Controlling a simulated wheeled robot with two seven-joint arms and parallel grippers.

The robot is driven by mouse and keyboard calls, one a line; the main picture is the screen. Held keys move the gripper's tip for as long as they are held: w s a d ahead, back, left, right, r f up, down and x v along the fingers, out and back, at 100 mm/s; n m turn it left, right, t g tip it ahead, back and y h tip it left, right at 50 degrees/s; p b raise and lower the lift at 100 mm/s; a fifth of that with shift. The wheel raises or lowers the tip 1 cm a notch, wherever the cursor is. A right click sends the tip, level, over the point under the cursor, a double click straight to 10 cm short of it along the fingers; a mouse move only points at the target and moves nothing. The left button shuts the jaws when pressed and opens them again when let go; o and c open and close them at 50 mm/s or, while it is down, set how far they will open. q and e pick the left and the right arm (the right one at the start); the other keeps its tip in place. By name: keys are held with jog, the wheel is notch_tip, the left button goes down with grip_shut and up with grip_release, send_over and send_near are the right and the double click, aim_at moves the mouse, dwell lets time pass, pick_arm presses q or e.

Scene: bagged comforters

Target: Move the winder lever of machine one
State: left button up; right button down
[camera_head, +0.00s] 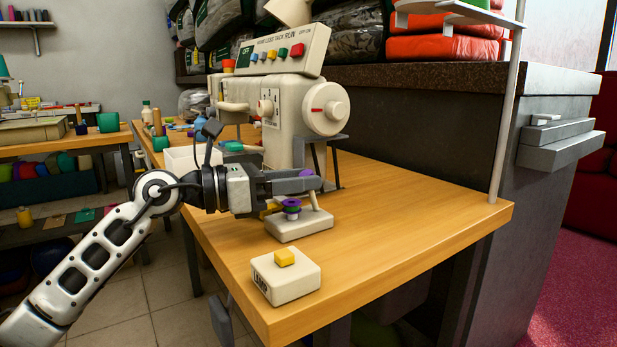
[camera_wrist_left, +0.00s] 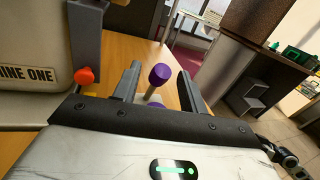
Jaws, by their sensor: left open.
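Machine one is a cream sewing machine (camera_head: 285,110) on the wooden table; its "...INE ONE" label (camera_wrist_left: 27,75) shows in the left wrist view. The winder base (camera_head: 300,225) sits in front of it, with a purple and green bobbin (camera_head: 291,207). The lever, a pale stick with a purple knob (camera_wrist_left: 159,75), appears between the fingers in the left wrist view, with a gap on each side. My left gripper (camera_head: 310,183) is open, above the winder base, and hides most of the lever in the head view. My right gripper is not in view.
A white box with a yellow button (camera_head: 285,258) stands near the table's front corner. A white tray (camera_head: 190,158) lies left of the machine. A thin upright pole (camera_head: 505,120) rises at the table's right. The table (camera_head: 410,230) is clear to the right.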

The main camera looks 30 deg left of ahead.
pick_arm(q)
jog(key=shift+x, duration=1.05)
